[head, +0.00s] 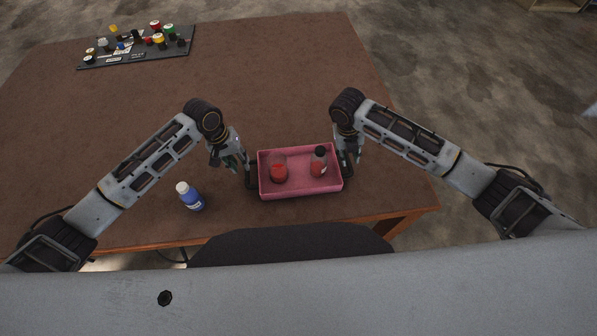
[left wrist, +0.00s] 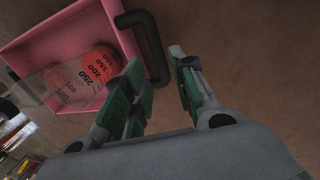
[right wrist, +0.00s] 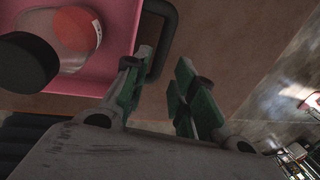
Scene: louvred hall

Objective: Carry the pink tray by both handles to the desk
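The pink tray (head: 300,191) appears to rest on the brown desk (head: 270,75) near its front edge. It holds a clear beaker with red contents (head: 278,172) and a black-capped bottle with red contents (head: 319,163). My left gripper (head: 238,163) is open at the left dark handle (left wrist: 153,45); the handle's end reaches the gap between its fingers. My right gripper (head: 347,157) is open at the right dark handle (right wrist: 168,38), which lies around its fingertips, partly hidden by one finger. Neither gripper appears closed on a handle.
A dark board (head: 138,55) with several coloured knobs lies at the far left. A dark chair (head: 290,247) is at the front edge. The desk's middle is clear.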

